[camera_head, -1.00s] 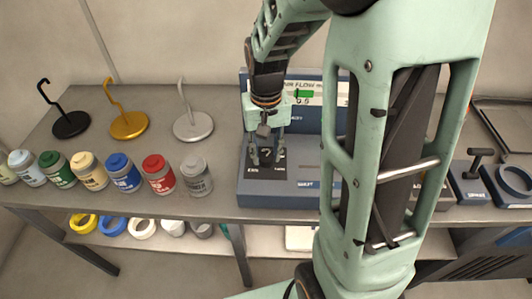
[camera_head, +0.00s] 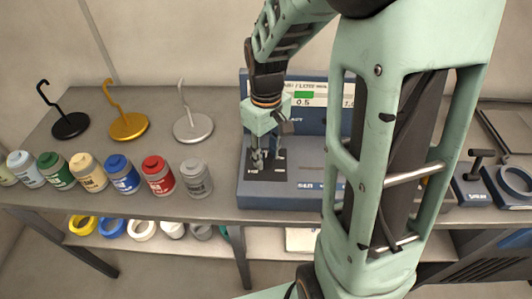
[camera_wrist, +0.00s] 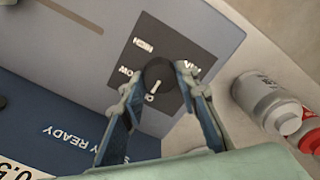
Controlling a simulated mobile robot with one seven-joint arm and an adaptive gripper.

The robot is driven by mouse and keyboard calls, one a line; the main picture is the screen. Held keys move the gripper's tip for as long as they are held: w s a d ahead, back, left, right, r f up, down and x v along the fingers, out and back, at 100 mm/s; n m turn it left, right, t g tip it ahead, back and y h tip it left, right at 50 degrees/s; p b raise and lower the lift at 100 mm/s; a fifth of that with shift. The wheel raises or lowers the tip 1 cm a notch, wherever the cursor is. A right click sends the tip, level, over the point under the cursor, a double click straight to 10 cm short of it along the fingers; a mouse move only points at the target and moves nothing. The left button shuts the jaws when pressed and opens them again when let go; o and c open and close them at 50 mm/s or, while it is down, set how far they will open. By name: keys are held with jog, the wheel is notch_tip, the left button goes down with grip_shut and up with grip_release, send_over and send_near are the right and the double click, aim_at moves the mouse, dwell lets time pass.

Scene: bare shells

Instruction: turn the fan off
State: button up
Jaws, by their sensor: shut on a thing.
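The fan's control is a dark round knob (camera_wrist: 158,74) on a black dial plate (camera_wrist: 160,60), set in a blue-grey console (camera_head: 300,190). The wrist view shows dial labels reading HIGH, LOW and MAX, plus one starting with O, partly hidden. A white pointer mark on the knob faces that O label. My gripper (camera_head: 266,160) is over the dial at the console's left. In the wrist view its two fingers (camera_wrist: 160,82) are shut on the knob, one on each side. The display (camera_head: 318,96) behind has a green bar near 0.5; my arm hides its right part.
Several paint jars, including a red one (camera_head: 157,178) and a grey one (camera_head: 196,180), stand left of the console. Hooked stands, the nearest silver (camera_head: 193,127), are behind them. Dark fixtures (camera_head: 470,185) sit at the right. The bench has free room at its back left.

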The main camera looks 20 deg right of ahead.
aim_at(265, 157)
dwell(0.3)
jog(key=o, duration=1.2)
jog(key=shift+c, duration=0.2)
jog(key=shift+r, duration=0.1)
notch_tip(265, 157, up, 12)
jog(key=shift+w, duration=0.1)
